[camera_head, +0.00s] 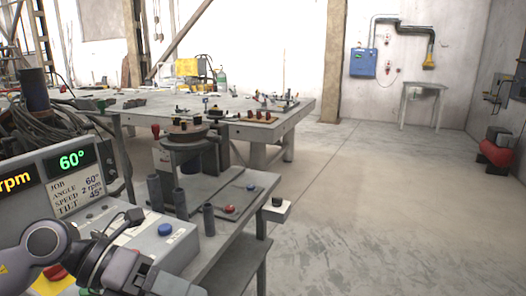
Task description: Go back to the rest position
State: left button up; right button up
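My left gripper (152,284) is at the bottom edge of the head view, in front of the control box. Its fingertips are not clear, so I cannot tell whether it is open or shut. My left arm comes in from the lower left. My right gripper is not in view. The control box (185,240) has a blue button (165,229), and a red button (55,272) on yellow is partly hidden by my arm. Its display (72,160) reads 60°, and a job label (78,190) below gives angle 60°, speed 2 rpm, tilt 45°.
A positioner with a round top (183,131) stands on a grey bench, beside dark upright cylinders (208,220). A red button (230,209) and a small box with a black knob (277,203) are at the bench's right. A large table (290,118) stands behind.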

pick_arm(q)
jog(key=d+r+n+t+h+p, duration=0.25)
jog(key=d+n+t+h, duration=0.2)
jog(key=n+h, duration=0.35)
jog(key=a+f+n+t+y+p, duration=0.1)
jog(key=a+f+n+t+y, duration=0.4)
jog(key=f+n+y, duration=0.6)
jog(key=a+f+n+t+y+p, duration=0.1)
jog(key=a+f+n+t+y, duration=0.55)
jog(key=n, duration=0.95)
jog(key=s+f+n+g+p, duration=0.1)
jog(key=s+f+n+g, duration=0.3)
jog(key=s+f, duration=0.7)
jog(key=shift+a+f+g, duration=0.2)
jog(key=shift+a+g, duration=0.25)
jog(key=shift+g, duration=0.55)
jog(key=shift+y, duration=0.25)
